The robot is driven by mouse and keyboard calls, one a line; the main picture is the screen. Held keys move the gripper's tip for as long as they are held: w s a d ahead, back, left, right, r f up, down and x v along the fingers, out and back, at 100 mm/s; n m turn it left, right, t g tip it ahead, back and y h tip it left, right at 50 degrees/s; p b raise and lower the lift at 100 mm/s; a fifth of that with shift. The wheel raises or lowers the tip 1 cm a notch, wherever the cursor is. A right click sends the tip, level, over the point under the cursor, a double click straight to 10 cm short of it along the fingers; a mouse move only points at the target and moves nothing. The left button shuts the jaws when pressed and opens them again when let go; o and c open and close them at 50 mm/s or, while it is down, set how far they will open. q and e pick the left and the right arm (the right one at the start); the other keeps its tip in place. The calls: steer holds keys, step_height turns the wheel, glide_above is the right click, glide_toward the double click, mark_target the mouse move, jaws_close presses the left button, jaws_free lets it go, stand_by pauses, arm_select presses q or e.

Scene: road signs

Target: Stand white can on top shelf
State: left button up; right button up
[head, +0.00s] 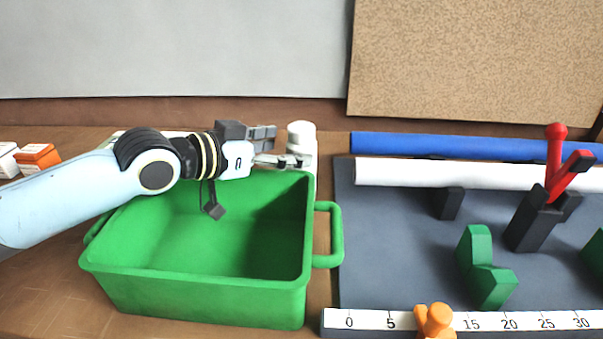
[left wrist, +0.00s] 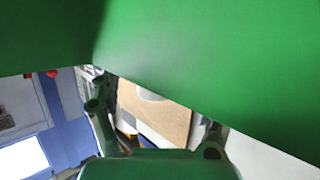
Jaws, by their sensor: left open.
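A white can (head: 301,134) stands upright behind the green bin's far right corner, on a pale surface mostly hidden by the bin and gripper. My left gripper (head: 282,148) is open just to the left of the can, its fingers pointing right toward it. One finger is at the height of the can's lower part; I cannot tell whether it touches. In the left wrist view the gripper's two fingers (left wrist: 160,135) are spread apart, with a pale rounded shape between them that may be the can. No top shelf can be clearly made out. My right gripper is not in view.
A green bin (head: 200,293), empty where its inside shows, stands below my left arm. To its right is a dark mat (head: 385,255) with green blocks, a red-and-black piece, an orange peg and a ruler strip. Blue (head: 450,145) and white (head: 450,173) rolls lie behind. Small boxes (head: 37,157) lie at left.

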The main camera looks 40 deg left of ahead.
arm_select(q)
steer(key=x, duration=0.4)
steer(key=shift+w+d+r, duration=0.1)
steer(key=shift+d+r, duration=0.1)
steer(key=shift+d, duration=0.15)
steer(key=shift+a, duration=0.1)
steer(key=shift+c, duration=0.8)
steer(key=shift+r, duration=0.1)
jaws_close()
